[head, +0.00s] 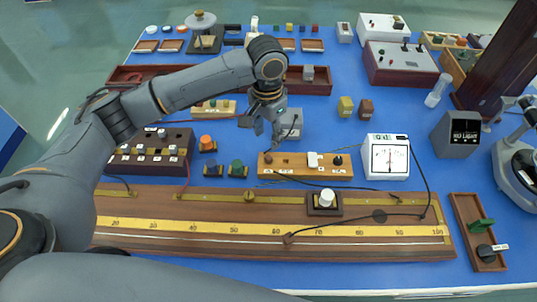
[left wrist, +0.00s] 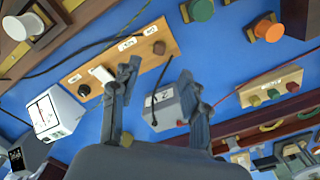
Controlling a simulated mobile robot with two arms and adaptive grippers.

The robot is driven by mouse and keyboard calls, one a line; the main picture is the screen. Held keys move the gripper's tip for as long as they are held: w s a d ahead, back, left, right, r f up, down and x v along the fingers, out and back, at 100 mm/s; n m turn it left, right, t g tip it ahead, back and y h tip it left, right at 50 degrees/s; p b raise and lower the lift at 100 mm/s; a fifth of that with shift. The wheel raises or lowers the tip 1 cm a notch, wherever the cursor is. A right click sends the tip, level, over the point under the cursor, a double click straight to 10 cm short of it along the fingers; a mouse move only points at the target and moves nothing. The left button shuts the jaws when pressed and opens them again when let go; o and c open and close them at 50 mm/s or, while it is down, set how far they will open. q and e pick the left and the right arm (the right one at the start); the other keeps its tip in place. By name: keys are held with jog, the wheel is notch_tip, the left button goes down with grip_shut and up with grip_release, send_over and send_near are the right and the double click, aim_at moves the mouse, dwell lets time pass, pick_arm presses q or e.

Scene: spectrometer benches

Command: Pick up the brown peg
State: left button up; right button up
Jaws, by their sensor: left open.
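My left gripper (head: 260,128) is open and empty, pointing down over the bench. In the left wrist view its two fingers (left wrist: 158,75) are spread apart. A brown knob-like peg (head: 268,158) stands at the left end of a light wooden board (head: 305,173). In the left wrist view the brown peg (left wrist: 159,47) shows beyond the fingertips, apart from them. A second brown block (head: 366,107) stands farther back, beside a yellow one; which brown piece is the task's peg I cannot tell for sure.
A grey labelled box (head: 292,122) is close beside the gripper and shows between the fingers in the wrist view. A white dial meter (head: 386,157) stands right of the board. Orange (head: 207,142) and green (head: 237,168) knobs are to the left. A long scaled rail (head: 270,220) lies in front.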

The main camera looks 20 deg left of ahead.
pick_arm(q)
send_over(267, 158)
notch_tip(267, 158, down, 5)
jog(key=shift+w+r, duration=0.1)
jog(key=shift+w, duration=0.05)
jog(key=shift+f, duration=0.25)
jog(key=f, duration=0.1)
jog(key=f+p, duration=0.1)
jog(key=f, duration=0.2)
jog(key=shift+s+f, duration=0.15)
jog(key=shift+s, duration=0.1)
jog(key=shift+f, duration=0.2)
pick_arm(e)
jog(key=shift+w+a+r, duration=0.2)
jog(key=shift+w+r, duration=0.1)
jog(key=shift+r, duration=0.15)
jog(key=shift+w+a+r, duration=0.15)
jog(key=shift+w+r, duration=0.1)
jog(key=shift+r, duration=0.2)
pick_arm(q)
grip_shut()
pick_arm(e)
jog(key=shift+d, duration=0.15)
